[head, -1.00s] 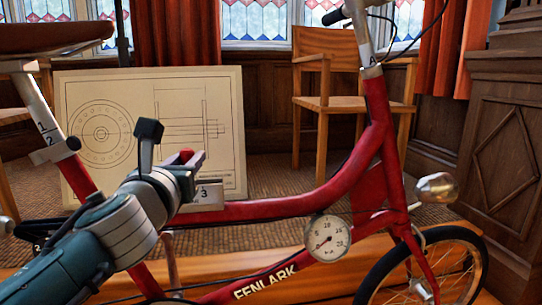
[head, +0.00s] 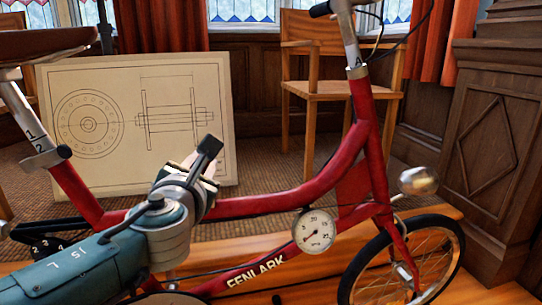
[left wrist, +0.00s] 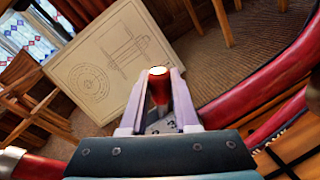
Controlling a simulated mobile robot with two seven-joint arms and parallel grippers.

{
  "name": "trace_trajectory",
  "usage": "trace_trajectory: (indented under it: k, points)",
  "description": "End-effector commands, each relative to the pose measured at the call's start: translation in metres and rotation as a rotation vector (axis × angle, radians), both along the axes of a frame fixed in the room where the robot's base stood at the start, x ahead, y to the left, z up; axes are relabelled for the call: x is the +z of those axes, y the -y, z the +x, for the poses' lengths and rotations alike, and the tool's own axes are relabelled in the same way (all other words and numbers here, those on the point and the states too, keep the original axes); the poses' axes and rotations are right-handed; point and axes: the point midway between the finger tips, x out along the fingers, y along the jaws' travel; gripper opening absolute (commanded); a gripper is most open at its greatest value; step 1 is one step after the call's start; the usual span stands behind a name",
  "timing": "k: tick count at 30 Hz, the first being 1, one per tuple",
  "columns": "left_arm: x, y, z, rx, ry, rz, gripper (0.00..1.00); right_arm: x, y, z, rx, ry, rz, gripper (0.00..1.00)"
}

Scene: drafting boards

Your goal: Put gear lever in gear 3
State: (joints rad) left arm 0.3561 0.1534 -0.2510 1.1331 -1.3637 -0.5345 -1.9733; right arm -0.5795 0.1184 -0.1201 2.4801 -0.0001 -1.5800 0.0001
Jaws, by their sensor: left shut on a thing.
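The gear lever's red knob (left wrist: 158,88) stands between the two pale fingers of my left gripper (left wrist: 159,73) in the left wrist view. The fingers are shut on it. In the head view my left gripper (head: 205,172) is over the top tube of the red bicycle (head: 290,200), and its wrist and fingers hide the lever. My right gripper is not in view.
A round dial (head: 314,231) hangs on the frame right of my gripper. The front wheel (head: 452,262) and lamp (head: 418,181) are further right. A drawing board (head: 105,85) and a wooden chair (head: 330,88) stand behind the bicycle.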

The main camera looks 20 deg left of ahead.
Motion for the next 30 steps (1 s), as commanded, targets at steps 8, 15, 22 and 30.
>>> trace_trajectory:
  k: [8,15,22,30]
  points:
    - [0.0,0.0,0.0,-0.001,0.0,0.0,0.52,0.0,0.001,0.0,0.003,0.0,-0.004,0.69]
    - [0.0,0.0,0.0,-0.001,0.0,-0.001,0.59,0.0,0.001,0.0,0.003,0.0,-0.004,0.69]
    - [0.003,0.005,-0.012,-0.003,-0.001,-0.001,0.59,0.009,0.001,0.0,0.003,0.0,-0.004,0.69]
    - [0.008,0.024,-0.06,-0.003,-0.004,-0.001,0.59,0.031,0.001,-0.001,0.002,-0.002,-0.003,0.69]
